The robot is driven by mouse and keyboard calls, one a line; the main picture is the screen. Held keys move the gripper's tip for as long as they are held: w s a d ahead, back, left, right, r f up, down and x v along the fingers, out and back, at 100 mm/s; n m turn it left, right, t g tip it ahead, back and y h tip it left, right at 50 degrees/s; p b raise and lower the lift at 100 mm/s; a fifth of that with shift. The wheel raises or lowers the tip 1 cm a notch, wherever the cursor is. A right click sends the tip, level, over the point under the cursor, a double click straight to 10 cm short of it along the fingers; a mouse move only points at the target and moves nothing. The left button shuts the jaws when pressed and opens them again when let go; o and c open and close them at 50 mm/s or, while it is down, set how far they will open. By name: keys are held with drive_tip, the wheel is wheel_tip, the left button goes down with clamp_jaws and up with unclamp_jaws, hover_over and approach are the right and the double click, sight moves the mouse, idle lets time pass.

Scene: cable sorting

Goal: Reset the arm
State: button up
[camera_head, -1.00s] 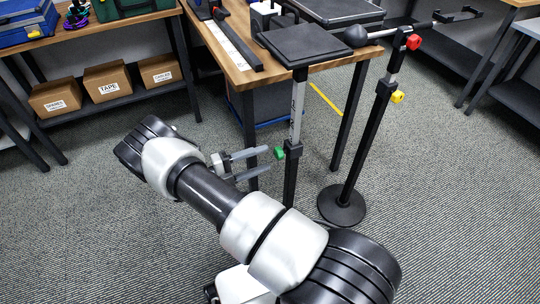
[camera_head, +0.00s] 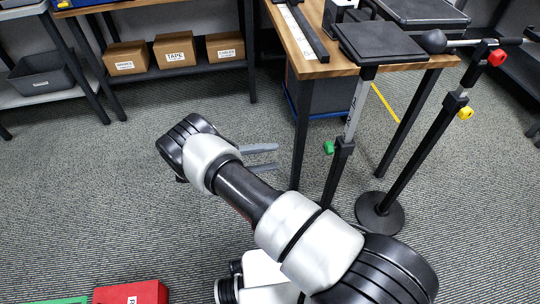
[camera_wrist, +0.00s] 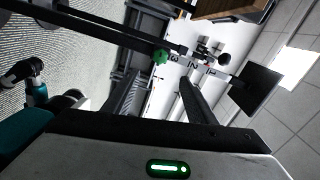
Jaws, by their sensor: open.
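My gripper (camera_head: 262,158) is partly hidden behind my arm in the head view. Its two grey fingers stick out to the right, apart and with nothing between them, toward the wooden table's legs. In the wrist view the fingers (camera_wrist: 158,98) stand apart and empty. My arm is bent and stretches from the lower right up to the left over the carpet.
The wooden table (camera_head: 312,68) stands ahead with a black flat-topped stand (camera_head: 383,42) at its front edge. A round-based stand (camera_head: 380,212) with red and yellow knobs is to the right. A red box (camera_head: 131,293) lies lower left. Carpet on the left is clear.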

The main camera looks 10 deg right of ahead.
drive_tip(key=s+d+r+m+g+y, duration=0.25)
drive_tip(key=r+m+y, duration=0.25)
drive_tip(key=r+m, duration=0.55)
drive_tip(key=s+d+r+m+g+y, duration=0.1)
drive_tip(key=s+d+r+m+y, duration=0.15)
drive_tip(key=r+m+y, duration=0.75)
drive_tip(key=s+r+m+t+y, duration=0.3)
drive_tip(key=s+r+m+t, duration=0.5)
drive_tip(key=s+r+m, duration=0.85)
wheel_tip(320, 180, up, 25)
drive_tip(key=m+p, duration=0.1)
drive_tip(key=p, duration=2.5)
drive_tip(key=shift+s+d+r+m+p, duration=0.2)
drive_tip(key=shift+d+m+p, duration=0.1)
drive_tip(key=shift+d+p, duration=0.1)
drive_tip(key=shift+t, duration=0.25)
